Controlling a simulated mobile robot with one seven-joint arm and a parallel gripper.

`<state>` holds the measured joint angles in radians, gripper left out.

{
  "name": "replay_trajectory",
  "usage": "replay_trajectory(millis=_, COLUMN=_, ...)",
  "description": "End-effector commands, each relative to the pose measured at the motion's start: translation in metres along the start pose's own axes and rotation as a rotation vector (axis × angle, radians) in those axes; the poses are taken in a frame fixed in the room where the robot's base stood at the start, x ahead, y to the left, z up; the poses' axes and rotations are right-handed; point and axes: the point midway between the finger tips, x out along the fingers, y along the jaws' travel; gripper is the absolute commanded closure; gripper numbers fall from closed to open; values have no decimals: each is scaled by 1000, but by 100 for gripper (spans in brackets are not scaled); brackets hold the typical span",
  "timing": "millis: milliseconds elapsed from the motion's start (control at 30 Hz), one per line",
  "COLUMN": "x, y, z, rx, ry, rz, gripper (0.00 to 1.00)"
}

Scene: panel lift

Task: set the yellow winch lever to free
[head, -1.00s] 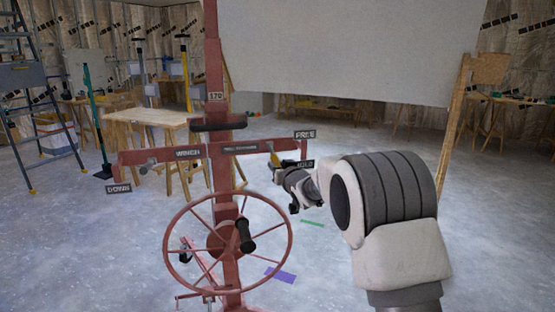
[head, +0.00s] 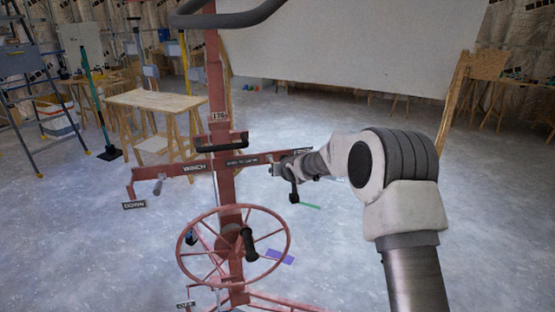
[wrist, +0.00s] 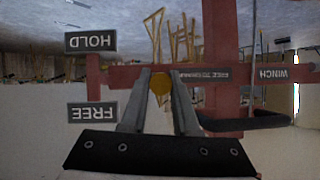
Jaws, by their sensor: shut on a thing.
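The yellow winch lever (wrist: 160,84) shows end-on in the upside-down wrist view, between the fingertips of my gripper (wrist: 160,80). My gripper is shut on it. The lever's end is level with the gap between the HOLD plate (wrist: 91,41) and the FREE plate (wrist: 92,112). In the head view my gripper (head: 277,167) is at the right end of the red crossbar and hides the lever. The FREE plate shows there in part (head: 302,151); the HOLD plate is hidden behind my arm.
The red lift's mast (head: 217,95) and handwheel (head: 288,234) stand left of my arm. A black-padded cradle (head: 222,142) is above the crossbar. A large pale panel (head: 350,50) is behind. A wooden table (head: 155,100) stands at the back left. Open floor lies to the right.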

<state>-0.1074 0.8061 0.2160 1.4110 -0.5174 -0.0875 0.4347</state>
Motion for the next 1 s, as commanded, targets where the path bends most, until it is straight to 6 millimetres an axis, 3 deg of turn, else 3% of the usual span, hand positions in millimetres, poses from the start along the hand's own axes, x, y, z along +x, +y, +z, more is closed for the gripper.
replay_trajectory(millis=300, x=-9, y=-2, z=-19, rx=8, ry=-134, rz=12, gripper=100)
replay_trajectory(millis=1000, x=-12, y=-5, z=-33, rx=16, ry=-333, rz=31, gripper=100)
